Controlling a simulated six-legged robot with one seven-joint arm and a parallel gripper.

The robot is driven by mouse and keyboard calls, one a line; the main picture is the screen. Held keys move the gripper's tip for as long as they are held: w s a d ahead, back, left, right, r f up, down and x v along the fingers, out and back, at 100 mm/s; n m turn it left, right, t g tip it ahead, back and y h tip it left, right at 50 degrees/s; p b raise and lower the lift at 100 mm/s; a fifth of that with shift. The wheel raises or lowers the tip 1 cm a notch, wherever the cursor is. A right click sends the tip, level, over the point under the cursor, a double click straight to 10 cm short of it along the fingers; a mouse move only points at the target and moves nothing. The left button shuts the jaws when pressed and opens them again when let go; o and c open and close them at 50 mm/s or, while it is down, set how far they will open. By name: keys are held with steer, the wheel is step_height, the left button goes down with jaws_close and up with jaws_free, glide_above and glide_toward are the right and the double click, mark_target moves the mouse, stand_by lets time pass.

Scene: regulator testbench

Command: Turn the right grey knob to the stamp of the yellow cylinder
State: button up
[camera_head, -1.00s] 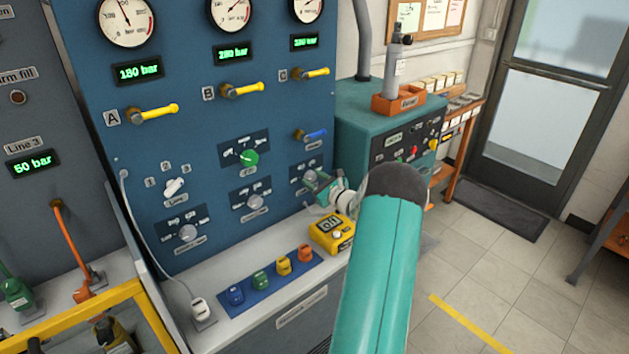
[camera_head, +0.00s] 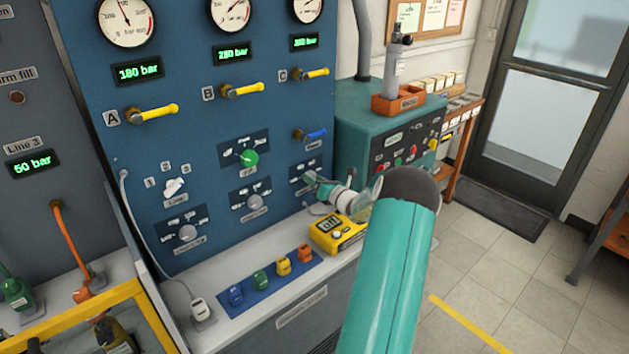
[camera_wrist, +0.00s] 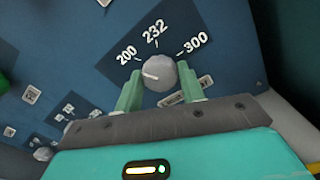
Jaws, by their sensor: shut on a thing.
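The right grey knob (camera_wrist: 160,73) sits on a dark plate marked 200, 232 and 300 in the wrist view. A pale mark on the knob lies left of its middle, roughly on the 200 side. The green fingers of my gripper (camera_wrist: 160,88) are on either side of the knob and shut on it. In the head view my gripper (camera_head: 311,181) is at the lower right of the blue panel and hides most of this knob. I cannot make out a yellow cylinder or its stamp.
Other grey knobs (camera_head: 188,232) and a green knob (camera_head: 249,158) are on the panel to the left. A yellow box (camera_head: 338,232) stands on the bench below my gripper. A grey cylinder (camera_head: 396,72) stands in an orange holder at the back right.

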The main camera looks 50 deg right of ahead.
stand_by(0.5)
steer(key=o, duration=1)
steer(key=v, duration=1.4)
steer(key=shift+w, duration=0.1)
